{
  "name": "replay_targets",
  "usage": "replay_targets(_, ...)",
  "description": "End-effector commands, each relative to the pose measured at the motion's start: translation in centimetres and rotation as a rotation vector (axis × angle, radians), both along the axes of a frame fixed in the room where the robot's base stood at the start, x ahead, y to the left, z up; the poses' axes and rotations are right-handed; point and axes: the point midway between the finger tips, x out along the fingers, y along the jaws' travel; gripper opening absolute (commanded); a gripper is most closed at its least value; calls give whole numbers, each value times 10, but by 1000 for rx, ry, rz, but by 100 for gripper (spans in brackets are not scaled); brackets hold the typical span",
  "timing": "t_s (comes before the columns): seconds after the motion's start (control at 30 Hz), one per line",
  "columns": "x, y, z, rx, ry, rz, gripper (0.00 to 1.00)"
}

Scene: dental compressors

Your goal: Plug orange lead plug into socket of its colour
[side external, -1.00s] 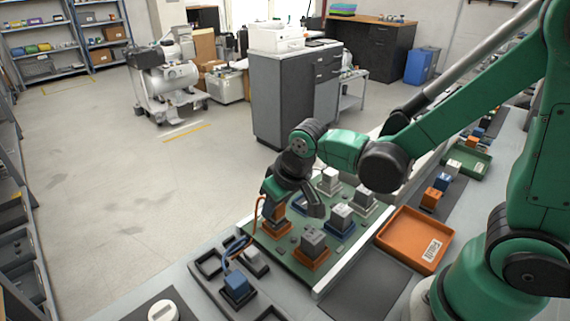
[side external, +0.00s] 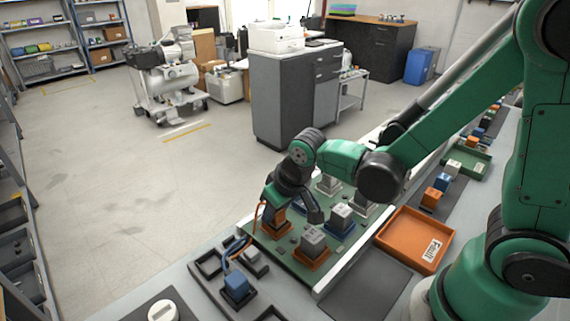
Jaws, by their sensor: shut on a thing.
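The orange lead plug (side external: 276,222) is low at the far left part of the green board (side external: 280,258). My gripper (side external: 275,209) is shut on it from above. An orange base shows around the plug's foot; I cannot tell whether the plug is fully seated in it. The orange lead (side external: 256,217) bends from the plug down to the left.
A blue plug (side external: 236,286) with a blue lead sits in the dark tray (side external: 206,290) at the left. A blue-based socket with a grey block (side external: 342,215) stands right of my gripper. An orange tray (side external: 413,238) lies right of the board.

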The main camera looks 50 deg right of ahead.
Motion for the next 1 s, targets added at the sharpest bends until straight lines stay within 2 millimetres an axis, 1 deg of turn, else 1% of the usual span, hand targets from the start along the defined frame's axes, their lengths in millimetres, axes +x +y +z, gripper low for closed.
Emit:
replay_targets(0.23,0,0,-2,0,0,0,0)
replay_targets(0.27,0,0,-2,0,0,0,39)
replay_targets(0.3,0,0,-2,0,0,0,50)
replay_targets(0.37,0,0,-2,0,0,0,67)
replay_targets(0.4,0,0,-2,0,0,0,70)
replay_targets(0.6,0,0,-2,0,0,0,70)
replay_targets(0.67,0,0,-2,0,0,0,87)
replay_targets(0.7,0,0,-2,0,0,0,91)
replay_targets(1.0,0,0,0,0,0,0,91)
